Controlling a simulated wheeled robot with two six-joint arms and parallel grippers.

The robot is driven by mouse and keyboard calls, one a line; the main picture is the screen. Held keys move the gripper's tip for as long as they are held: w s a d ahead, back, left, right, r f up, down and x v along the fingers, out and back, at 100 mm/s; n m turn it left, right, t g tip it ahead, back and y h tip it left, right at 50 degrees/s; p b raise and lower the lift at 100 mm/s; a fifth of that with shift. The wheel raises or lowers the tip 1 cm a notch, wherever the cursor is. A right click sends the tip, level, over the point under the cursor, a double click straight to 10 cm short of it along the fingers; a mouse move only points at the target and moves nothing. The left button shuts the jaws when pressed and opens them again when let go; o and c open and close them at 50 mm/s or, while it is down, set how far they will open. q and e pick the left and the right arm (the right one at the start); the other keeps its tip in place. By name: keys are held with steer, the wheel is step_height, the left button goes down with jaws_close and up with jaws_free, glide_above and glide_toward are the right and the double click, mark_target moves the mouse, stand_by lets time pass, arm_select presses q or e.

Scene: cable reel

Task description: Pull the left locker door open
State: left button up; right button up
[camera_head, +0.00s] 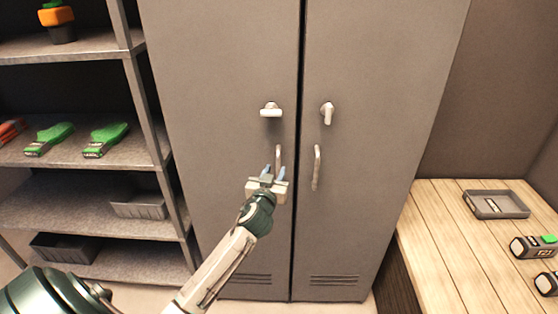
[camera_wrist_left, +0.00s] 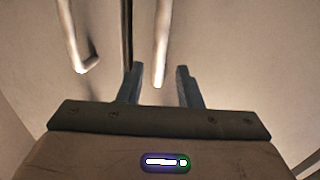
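The grey left locker door (camera_head: 215,70) is shut, level with the right door (camera_head: 375,80). Its latch handle (camera_head: 270,110) lies sideways. Its upright pull handle (camera_head: 279,153) is below the latch, near the middle seam. My left gripper (camera_head: 274,172) is in front of the lower end of this pull handle, with fingers pointing at the door. In the left wrist view the gripper (camera_wrist_left: 160,72) is open and empty, with a bar handle (camera_wrist_left: 162,40) lined up with the gap between its fingers. I cannot tell whether they touch. My right gripper is not in view.
The right door has an upright latch (camera_head: 327,113) and a pull handle (camera_head: 317,167) close beside my gripper. A metal shelf (camera_head: 90,150) with green-handled brushes and trays stands left. A wooden bench (camera_head: 440,235) with a grey tray (camera_head: 497,204) stands right.

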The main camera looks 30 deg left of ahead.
mark_target(278, 165)
arm_select(q)
steer(key=shift+p+x, duration=0.55)
steer(key=shift+x, duration=1.9)
steer(key=shift+d, duration=0.1)
jaws_close()
